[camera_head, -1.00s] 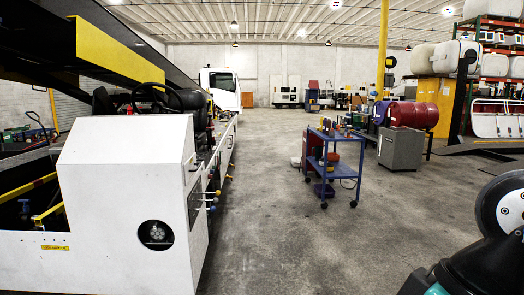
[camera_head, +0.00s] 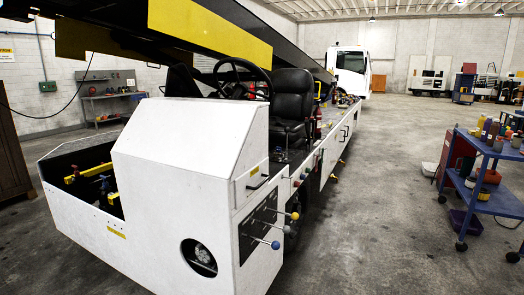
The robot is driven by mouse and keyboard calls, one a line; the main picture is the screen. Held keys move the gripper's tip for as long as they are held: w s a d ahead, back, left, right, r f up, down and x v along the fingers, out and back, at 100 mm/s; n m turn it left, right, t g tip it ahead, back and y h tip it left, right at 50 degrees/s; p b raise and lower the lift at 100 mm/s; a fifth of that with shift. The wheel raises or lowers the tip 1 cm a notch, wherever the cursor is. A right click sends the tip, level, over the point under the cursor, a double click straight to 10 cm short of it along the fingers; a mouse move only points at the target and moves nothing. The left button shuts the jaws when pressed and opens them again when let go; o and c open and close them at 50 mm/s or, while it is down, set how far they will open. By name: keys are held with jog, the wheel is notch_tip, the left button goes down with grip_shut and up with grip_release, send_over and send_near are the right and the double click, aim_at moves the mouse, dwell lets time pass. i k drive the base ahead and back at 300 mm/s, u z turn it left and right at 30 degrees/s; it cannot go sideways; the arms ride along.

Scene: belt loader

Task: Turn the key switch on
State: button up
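The white belt loader (camera_head: 170,190) fills the left and middle of the view. Its side has a dark control panel (camera_head: 262,228) with levers ending in coloured knobs, among them a yellow knob (camera_head: 295,216) and a blue knob (camera_head: 275,245). A steering wheel (camera_head: 240,78) and a black seat (camera_head: 293,100) are above, behind the white front body. I cannot make out a key switch at this size. My gripper is not in view.
A blue cart (camera_head: 487,197) with several containers on it stands at the right. Bare concrete floor (camera_head: 385,200) lies between the loader and the cart. A workbench (camera_head: 112,105) stands by the back wall at left, and a white truck cab (camera_head: 349,68) is far behind.

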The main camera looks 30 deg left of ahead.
aim_at(277, 156)
jog(key=u, duration=0.6)
jog(key=i, duration=1.2)
jog(key=u, duration=0.45)
jog(key=i, duration=1.65)
jog(key=z, duration=0.1)
